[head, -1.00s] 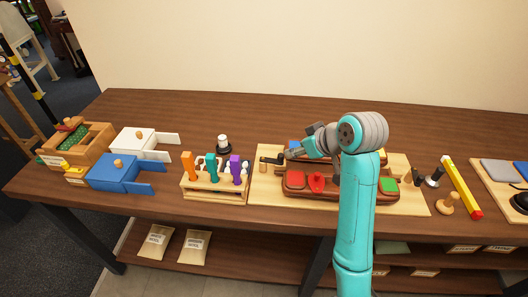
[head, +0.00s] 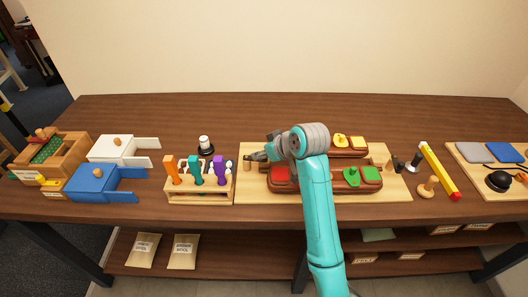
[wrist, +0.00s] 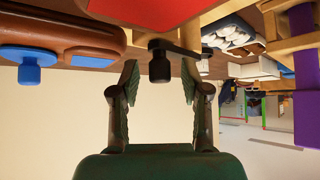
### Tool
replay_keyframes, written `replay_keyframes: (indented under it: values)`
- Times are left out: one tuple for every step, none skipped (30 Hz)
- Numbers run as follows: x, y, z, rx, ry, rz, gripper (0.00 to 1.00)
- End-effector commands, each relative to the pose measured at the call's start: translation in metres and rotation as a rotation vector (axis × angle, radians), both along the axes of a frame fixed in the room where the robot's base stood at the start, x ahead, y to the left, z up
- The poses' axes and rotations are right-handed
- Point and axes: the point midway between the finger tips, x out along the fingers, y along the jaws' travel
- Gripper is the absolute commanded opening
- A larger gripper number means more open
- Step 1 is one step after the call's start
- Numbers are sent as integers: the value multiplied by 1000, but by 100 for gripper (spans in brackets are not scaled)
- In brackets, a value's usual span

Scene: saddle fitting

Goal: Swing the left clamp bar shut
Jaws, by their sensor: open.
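The left clamp bar (wrist: 181,48) is a dark bar with a black knob hanging from its end in the wrist view, which looks upside down. My gripper (wrist: 160,78) is open, its two green-padded fingers on either side of the knob, with visible gaps. The bar runs from the knob toward the right of that view. In the head view my gripper (head: 258,156) is at the left end of the light wooden board (head: 392,192) and hides most of the bar. The front brown holder (head: 318,188) holds red and green pieces and sits beside it.
The rack with orange, teal and purple handles (head: 199,194) stands just left of the board. A second holder with yellow pieces (head: 348,152) lies behind the front one. The table's back strip is clear.

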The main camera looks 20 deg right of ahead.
Motion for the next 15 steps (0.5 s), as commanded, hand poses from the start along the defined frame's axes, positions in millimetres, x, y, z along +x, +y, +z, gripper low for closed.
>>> replay_keyframes:
  values:
    - [1, 1, -1, 0, 1, 0, 46]
    - [1, 1, -2, 0, 1, 0, 46]
    - [2, 1, -2, 0, 1, 0, 46]
    - [2, 1, -2, 0, 1, 0, 46]
    - [2, 1, -2, 0, 1, 0, 46]
    - [2, 1, -2, 0, 1, 0, 46]
    - [2, 1, -2, 0, 1, 0, 46]
    - [2, 1, -2, 0, 1, 0, 46]
    - [2, 1, -2, 0, 1, 0, 46]
    - [2, 1, -2, 0, 1, 0, 41]
    - [2, 1, -2, 0, 1, 0, 34]
    - [2, 1, -2, 0, 1, 0, 24]
    - [2, 1, -2, 0, 1, 0, 16]
    - [2, 1, -2, 0, 0, 0, 9]
    - [2, 1, -2, 0, 0, 0, 0]
